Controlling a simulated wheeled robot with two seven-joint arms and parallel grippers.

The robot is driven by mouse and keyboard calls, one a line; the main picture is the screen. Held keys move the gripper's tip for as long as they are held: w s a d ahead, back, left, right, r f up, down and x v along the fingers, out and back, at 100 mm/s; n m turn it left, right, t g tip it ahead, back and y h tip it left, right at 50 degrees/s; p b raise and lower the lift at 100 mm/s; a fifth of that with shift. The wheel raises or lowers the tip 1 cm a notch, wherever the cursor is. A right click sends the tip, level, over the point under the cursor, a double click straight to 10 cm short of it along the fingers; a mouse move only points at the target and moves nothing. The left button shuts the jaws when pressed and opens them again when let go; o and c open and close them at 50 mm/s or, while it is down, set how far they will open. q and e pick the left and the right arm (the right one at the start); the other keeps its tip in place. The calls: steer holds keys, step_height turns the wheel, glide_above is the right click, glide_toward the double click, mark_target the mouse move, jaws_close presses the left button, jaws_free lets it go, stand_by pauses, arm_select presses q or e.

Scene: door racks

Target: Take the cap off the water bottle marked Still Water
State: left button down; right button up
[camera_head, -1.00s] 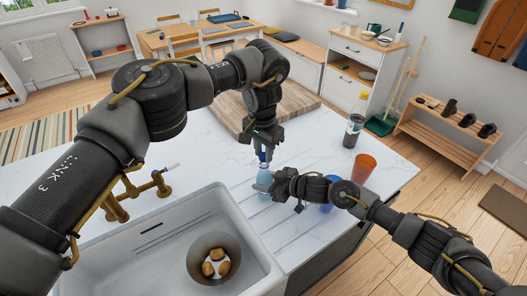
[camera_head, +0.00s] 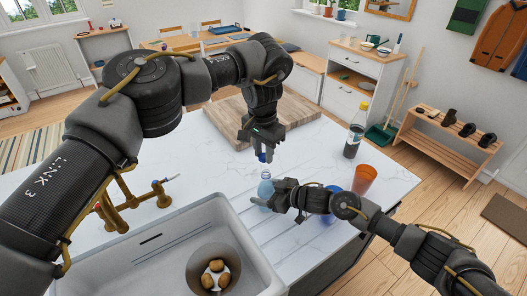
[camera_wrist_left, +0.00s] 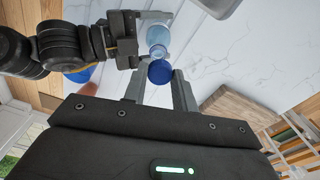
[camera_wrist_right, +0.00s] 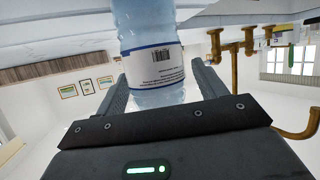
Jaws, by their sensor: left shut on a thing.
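My left gripper (camera_head: 262,150) is shut on a blue cap (camera_wrist_left: 160,71) and points down. The cap is apart from the bottle and above it. The clear, light-blue water bottle (camera_head: 265,188) stands upright on the white worktop by the sink, its neck bare. In the left wrist view its open mouth (camera_wrist_left: 157,51) shows beside the cap. My right gripper (camera_head: 277,196) has its fingers on either side of the bottle; whether they press on it I cannot tell. The right wrist view shows the bottle's white and blue label (camera_wrist_right: 155,66); its print is too small to read.
An orange cup (camera_head: 364,180), a blue item (camera_head: 333,191) and a dark bottle with a yellow cap (camera_head: 354,138) stand at right. A wooden board (camera_head: 290,110) lies behind.

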arm_select(q)
step_height(320, 180, down, 3)
steer(key=b, duration=0.2)
steer(key=shift+r+b, duration=0.2)
steer(key=shift+b, duration=0.1)
steer(key=shift+f, duration=0.1)
arm_select(e)
steer(key=v, duration=1.2)
